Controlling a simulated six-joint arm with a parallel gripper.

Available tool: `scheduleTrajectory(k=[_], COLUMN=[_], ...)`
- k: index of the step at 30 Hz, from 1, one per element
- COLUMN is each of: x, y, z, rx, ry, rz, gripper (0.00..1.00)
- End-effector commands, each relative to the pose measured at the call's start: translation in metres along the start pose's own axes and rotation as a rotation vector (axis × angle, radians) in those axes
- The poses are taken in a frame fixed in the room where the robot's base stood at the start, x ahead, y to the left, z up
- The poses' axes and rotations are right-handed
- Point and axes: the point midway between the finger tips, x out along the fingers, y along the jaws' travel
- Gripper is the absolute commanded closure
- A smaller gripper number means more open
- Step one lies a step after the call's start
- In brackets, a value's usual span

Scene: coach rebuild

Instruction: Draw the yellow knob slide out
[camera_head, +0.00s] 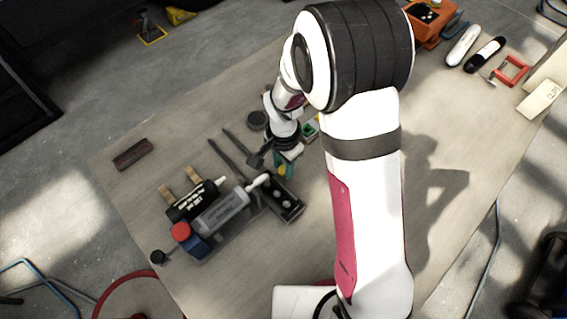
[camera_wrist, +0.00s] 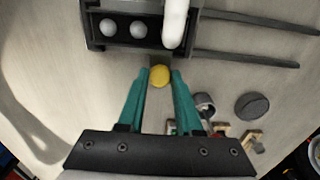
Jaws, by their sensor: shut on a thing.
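The yellow knob (camera_wrist: 160,76) sits between the tips of my gripper's teal fingers in the wrist view, close to the edge of a dark open-topped box (camera_wrist: 97,32). My gripper (camera_wrist: 161,72) is shut on the knob. In the head view, my gripper (camera_head: 285,168) reaches down beside the same dark box (camera_head: 297,215), with the knob (camera_head: 281,170) partly visible at its fingers. White balls (camera_wrist: 123,29) lie in the box's compartment. I cannot tell how far the slide is drawn; its joint with the box is hidden.
A grey cartridge (camera_head: 222,212) with a white nozzle (camera_wrist: 176,22) extends over the box. Two dark bars (camera_wrist: 250,54) stick out beside it. A round dark puck (camera_wrist: 252,106) and small parts lie nearby. A dark red block (camera_head: 132,153) lies left; bare tabletop surrounds it.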

Motion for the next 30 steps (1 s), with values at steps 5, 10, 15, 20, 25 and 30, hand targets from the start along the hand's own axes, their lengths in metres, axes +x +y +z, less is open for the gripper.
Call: scheduleTrajectory(k=[5,10,15,20,25,30], x=[-0.001,-0.001,-0.001,0.000,0.000,0.000], y=[-0.006,-0.028,-0.065,-0.102,-0.136,-0.160], z=[0.000,0.000,0.000,0.000,0.001,0.000], rx=[0.000,-0.002,-0.003,-0.002,-0.001,0.000], ry=[0.001,0.002,0.002,0.001,0.001,0.000], rz=[-0.003,-0.004,-0.005,-0.004,-0.003,-0.002], gripper=[1.00,1.00,1.00,1.00,1.00,1.00])
